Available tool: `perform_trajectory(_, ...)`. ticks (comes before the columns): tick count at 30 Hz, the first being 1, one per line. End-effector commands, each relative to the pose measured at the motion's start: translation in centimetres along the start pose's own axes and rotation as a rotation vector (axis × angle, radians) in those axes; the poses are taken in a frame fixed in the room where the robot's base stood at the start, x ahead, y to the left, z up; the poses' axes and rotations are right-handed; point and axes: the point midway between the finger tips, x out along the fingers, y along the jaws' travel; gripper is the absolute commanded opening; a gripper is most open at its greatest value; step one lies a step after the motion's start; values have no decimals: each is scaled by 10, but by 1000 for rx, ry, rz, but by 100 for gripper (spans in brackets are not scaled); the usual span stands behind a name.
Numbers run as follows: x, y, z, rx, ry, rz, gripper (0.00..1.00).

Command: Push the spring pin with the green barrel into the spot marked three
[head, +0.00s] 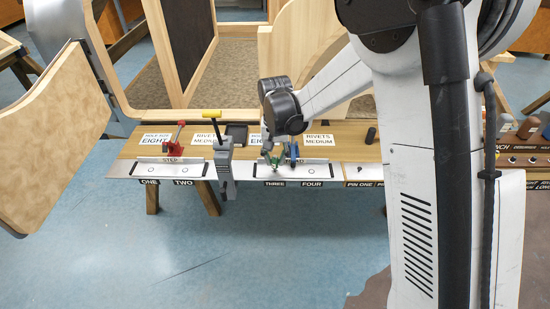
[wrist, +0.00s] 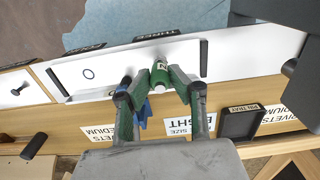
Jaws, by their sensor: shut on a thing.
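The green-barreled spring pin (wrist: 160,78) is between the fingertips of my gripper (wrist: 160,86) in the wrist view, and my gripper is shut on it. In the head view the green barrel (head: 276,163) shows below my wrist, over the left part of the plate above the label THREE (head: 275,183). In the wrist view the pin is over the plate (wrist: 120,68) beside the label THREE (wrist: 160,34). The pin's lower end and the spot beneath it are hidden, so I cannot tell whether they touch. A blue part (wrist: 143,108) shows close to my left finger.
The label FOUR (head: 311,184) is at the plate's right side; its round hole (wrist: 88,73) is clear. Black posts (wrist: 203,58) stand at the plate's ends. A grey tool with a yellow handle (head: 224,160), a red clamp (head: 174,138) and a black pin tray (wrist: 240,122) are nearby.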

Motion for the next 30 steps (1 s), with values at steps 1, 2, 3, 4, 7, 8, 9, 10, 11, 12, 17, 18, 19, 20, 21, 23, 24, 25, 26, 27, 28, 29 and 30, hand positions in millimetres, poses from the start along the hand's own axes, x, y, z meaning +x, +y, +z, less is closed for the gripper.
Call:
perform_trajectory(1, 2, 0, 0, 0, 0, 0, 0)
perform_trajectory(2, 2, 0, 0, 0, 0, 0, 0)
perform_trajectory(3, 3, 0, 0, 0, 0, 0, 0)
perform_trajectory(4, 4, 0, 0, 0, 0, 0, 0)
perform_trajectory(7, 6, 0, 0, 0, 0, 0, 0)
perform_trajectory(8, 7, 0, 0, 0, 0, 0, 0)
perform_trajectory(9, 8, 0, 0, 0, 0, 0, 0)
perform_trajectory(10, 8, 0, 0, 0, 0, 0, 0)
perform_trajectory(11, 9, 0, 0, 0, 0, 0, 0)
perform_trajectory(12, 10, 0, 0, 0, 0, 0, 0)
perform_trajectory(17, 13, 0, 0, 0, 0, 0, 0)
perform_trajectory(18, 14, 0, 0, 0, 0, 0, 0)
perform_trajectory(19, 15, 0, 0, 0, 0, 0, 0)
perform_trajectory(20, 15, 0, 0, 0, 0, 0, 0)
perform_trajectory(21, 16, 0, 0, 0, 0, 0, 0)
perform_trajectory(23, 17, 0, 0, 0, 0, 0, 0)
perform_trajectory(24, 18, 0, 0, 0, 0, 0, 0)
perform_trajectory(25, 19, 0, 0, 0, 0, 0, 0)
perform_trajectory(26, 20, 0, 0, 0, 0, 0, 0)
perform_trajectory(27, 20, 0, 0, 0, 0, 0, 0)
perform_trajectory(28, 21, 0, 0, 0, 0, 0, 0)
perform_trajectory(29, 22, 0, 0, 0, 0, 0, 0)
perform_trajectory(30, 22, 0, 0, 0, 0, 0, 0)
